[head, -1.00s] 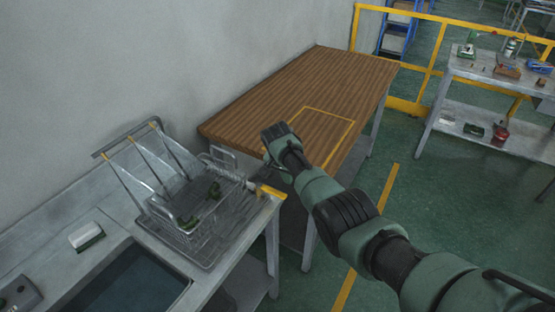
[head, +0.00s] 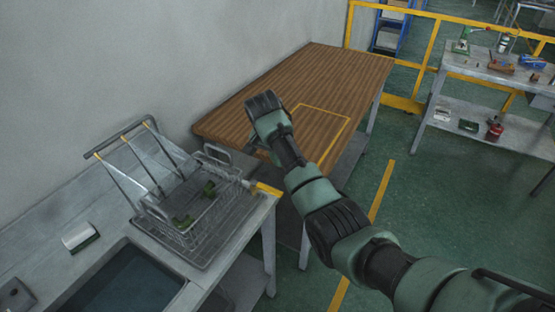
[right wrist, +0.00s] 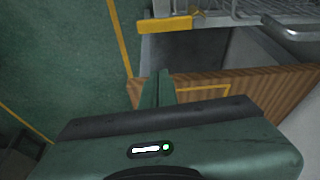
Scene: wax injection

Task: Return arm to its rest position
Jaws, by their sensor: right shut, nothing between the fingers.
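My right arm comes in from the lower right in the head view. Its hand end reaches over the near left part of the wooden table (head: 330,75), and the fingers are mostly hidden there. In the right wrist view my right gripper (right wrist: 158,76) shows its two green fingers together, shut and empty. They point towards the gap between the wooden table's edge (right wrist: 280,88) and the metal sink counter. My left gripper is not in view.
A wire rack with a basket (head: 215,205) holding green pieces stands on the metal counter (head: 90,215), beside a sink (head: 125,285). A white-and-green brush (head: 80,237) lies left. A tool bench (head: 490,75) and yellow railing (head: 427,50) stand right. Green floor (head: 440,200) between is clear.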

